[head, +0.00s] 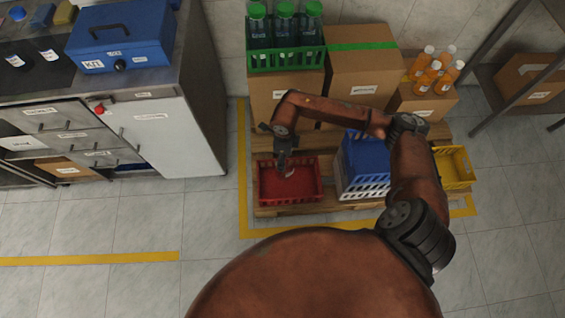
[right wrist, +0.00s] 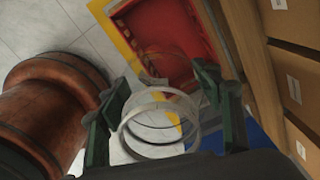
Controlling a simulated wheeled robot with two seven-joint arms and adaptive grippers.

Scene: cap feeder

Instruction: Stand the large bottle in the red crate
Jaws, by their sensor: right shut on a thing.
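The red crate (head: 290,201) stands at the front left of the pallet, and it also shows in the right wrist view (right wrist: 172,45). My right gripper (head: 284,165) is over the crate's back part in the head view. In the right wrist view my right gripper (right wrist: 166,112) is shut on a clear bottle (right wrist: 160,125) with a pale ring-like rim. The bottle's far end lies toward the crate's edge in that view. I cannot tell whether it touches the crate. In the head view only a small pale bit of the bottle shows. My left gripper is not in view.
A blue crate (head: 366,160) stands right of the red crate, with a yellow crate (head: 455,167) farther right. Behind are cardboard boxes, a green crate (head: 287,57) of green-capped bottles and several orange bottles (head: 427,76). A grey cabinet (head: 175,135) stands left across free floor.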

